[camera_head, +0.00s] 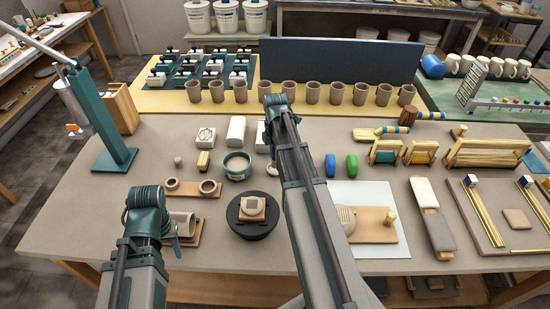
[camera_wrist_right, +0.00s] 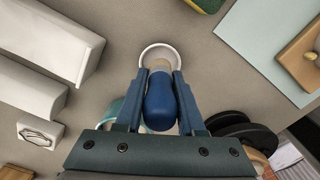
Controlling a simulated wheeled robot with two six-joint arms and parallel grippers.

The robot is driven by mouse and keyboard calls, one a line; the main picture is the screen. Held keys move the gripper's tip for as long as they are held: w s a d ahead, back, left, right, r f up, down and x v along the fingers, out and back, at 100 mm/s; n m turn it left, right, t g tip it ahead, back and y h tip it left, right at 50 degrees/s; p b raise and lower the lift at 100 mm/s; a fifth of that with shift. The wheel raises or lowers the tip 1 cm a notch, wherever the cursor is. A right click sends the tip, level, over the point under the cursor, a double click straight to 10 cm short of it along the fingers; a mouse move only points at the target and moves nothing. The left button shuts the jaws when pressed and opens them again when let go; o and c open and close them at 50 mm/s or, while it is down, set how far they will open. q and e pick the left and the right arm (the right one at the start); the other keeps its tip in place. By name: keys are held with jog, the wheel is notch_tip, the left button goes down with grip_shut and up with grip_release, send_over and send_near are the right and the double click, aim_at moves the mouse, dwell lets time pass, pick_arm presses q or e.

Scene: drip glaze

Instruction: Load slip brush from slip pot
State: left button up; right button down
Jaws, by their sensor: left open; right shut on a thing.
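The slip brush (camera_wrist_right: 160,100) has a thick blue handle and a pale lower part. My right gripper (camera_wrist_right: 164,82) is shut on its handle. In the right wrist view the brush's lower end overlaps a white ring-shaped holder (camera_wrist_right: 158,48); whether it touches is unclear. The slip pot (camera_head: 238,165), a round teal pot with greyish slip, stands left of my right arm in the head view. Part of its teal wall shows behind the gripper in the wrist view (camera_wrist_right: 112,110). My left gripper (camera_head: 176,243) is open, low beside a clay cylinder (camera_head: 182,223) on a board.
A black wheel (camera_head: 252,230) with a clay piece stands in front of the pot. White blocks (camera_head: 236,129) lie behind it. Blue (camera_head: 330,165) and green (camera_head: 352,166) ovals lie right of my arm.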

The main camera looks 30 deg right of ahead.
pick_arm(q)
jog(key=shift+r, duration=0.2)
pick_arm(e)
jog(key=shift+r, duration=0.2)
notch_tip(320, 180, up, 10)
jog(key=p, duration=1)
pick_arm(q)
notch_tip(320, 180, up, 10)
jog(key=shift+f, duration=0.15)
pick_arm(e)
jog(key=shift+f, duration=0.15)
notch_tip(320, 180, down, 4)
jog(key=b, duration=0.4)
jog(key=shift+f, duration=0.1)
pick_arm(q)
notch_tip(320, 180, down, 4)
jog(key=shift+w+r, duration=0.1)
jog(key=shift+w, duration=0.05)
pick_arm(e)
jog(key=shift+r, duration=0.2)
